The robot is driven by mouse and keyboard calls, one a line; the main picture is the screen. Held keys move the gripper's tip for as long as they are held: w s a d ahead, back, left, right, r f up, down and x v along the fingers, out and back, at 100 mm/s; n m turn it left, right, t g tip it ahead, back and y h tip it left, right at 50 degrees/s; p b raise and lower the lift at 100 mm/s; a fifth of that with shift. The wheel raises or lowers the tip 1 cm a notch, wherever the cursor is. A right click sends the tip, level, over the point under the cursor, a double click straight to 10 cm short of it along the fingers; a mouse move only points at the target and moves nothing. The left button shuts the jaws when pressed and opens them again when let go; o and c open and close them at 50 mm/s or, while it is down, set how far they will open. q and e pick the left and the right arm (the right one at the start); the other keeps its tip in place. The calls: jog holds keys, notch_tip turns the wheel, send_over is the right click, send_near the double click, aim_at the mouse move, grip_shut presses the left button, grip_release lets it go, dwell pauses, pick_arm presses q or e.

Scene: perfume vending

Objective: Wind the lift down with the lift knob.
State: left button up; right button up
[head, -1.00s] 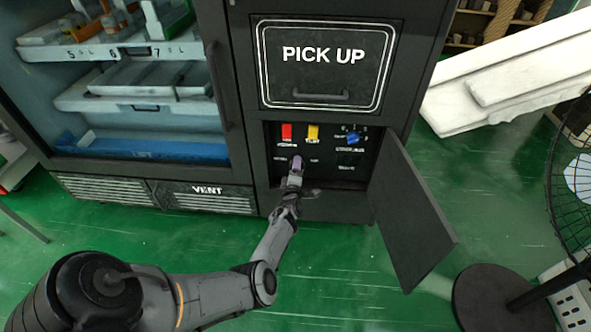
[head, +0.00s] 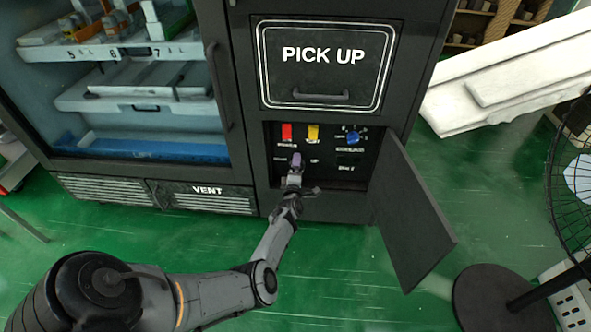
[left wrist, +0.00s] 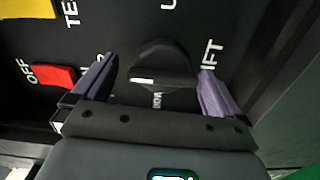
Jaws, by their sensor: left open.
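The lift knob (left wrist: 160,65) is a black round knob with a raised grip and a white mark at its left end, on a dark panel lettered "LIFT". It shows in the left wrist view between the two purple fingertips of my left gripper (left wrist: 155,85). The gripper is open, with a gap on each side of the knob. In the head view my left gripper (head: 295,162) is at the lower left of the control panel (head: 322,152) and hides the knob. My right gripper is not in view.
A red switch (head: 287,132), a yellow switch (head: 313,132) and a blue knob (head: 352,138) sit above on the panel. The compartment door (head: 413,210) hangs open to the right. The pick-up flap (head: 321,75) above is shut. A fan stand (head: 500,300) is at lower right.

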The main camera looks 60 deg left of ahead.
pick_arm(q)
jog(key=p+v, duration=0.6)
jog(key=v, duration=0.5)
jog(key=shift+p, duration=0.3)
jog(key=shift+a, duration=0.1)
